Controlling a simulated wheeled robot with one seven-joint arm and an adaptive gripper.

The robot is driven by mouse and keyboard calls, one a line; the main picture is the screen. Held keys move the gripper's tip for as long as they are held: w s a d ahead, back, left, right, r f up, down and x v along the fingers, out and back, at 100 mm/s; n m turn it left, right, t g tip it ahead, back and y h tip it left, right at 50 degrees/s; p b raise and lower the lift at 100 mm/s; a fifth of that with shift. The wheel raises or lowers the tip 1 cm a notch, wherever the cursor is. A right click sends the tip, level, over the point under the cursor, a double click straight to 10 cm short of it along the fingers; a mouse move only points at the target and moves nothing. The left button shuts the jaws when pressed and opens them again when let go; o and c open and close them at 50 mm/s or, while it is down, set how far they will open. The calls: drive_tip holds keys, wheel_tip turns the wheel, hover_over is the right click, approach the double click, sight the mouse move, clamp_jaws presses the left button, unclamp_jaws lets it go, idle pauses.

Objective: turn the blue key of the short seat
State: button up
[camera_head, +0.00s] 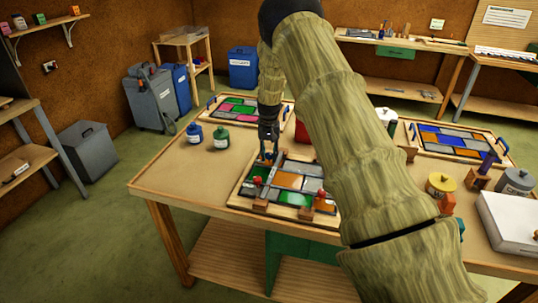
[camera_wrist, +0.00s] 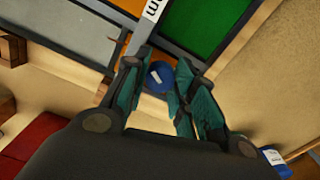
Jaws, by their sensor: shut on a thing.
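The leaded panel (camera_head: 285,183) lies in a wooden frame on the table, with green, orange and grey panes. My gripper (camera_head: 268,152) reaches down at the panel's far left edge. In the wrist view my gripper (camera_wrist: 160,88) has its teal finger pads on either side of the blue key (camera_wrist: 160,75), shut on it. The key's round blue top with a white mark shows between the pads; its lower part is hidden. A small bit of blue also shows under the gripper in the head view. The short seat itself cannot be made out clearly.
Blue (camera_head: 194,133) and green (camera_head: 221,138) jars stand left of my gripper. Other coloured panels lie behind and at right (camera_head: 455,140). The table's left front (camera_head: 190,185) is clear.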

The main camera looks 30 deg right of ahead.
drive_tip(key=m, duration=0.4)
drive_tip(key=shift+m, duration=0.3)
drive_tip(key=m, duration=0.3)
drive_tip(key=shift+m, duration=0.3)
drive_tip(key=m, duration=0.4)
drive_tip(key=shift+m, duration=0.3)
drive_tip(key=m, duration=0.3)
drive_tip(key=shift+m, duration=0.3)
drive_tip(key=m, duration=0.6)
drive_tip(key=shift+r, duration=0.1)
drive_tip(key=m+p, duration=0.1)
drive_tip(key=m, duration=0.6)
drive_tip(key=shift+w, duration=0.1)
drive_tip(key=o, duration=1.1)
drive_tip(key=shift+c, duration=0.2)
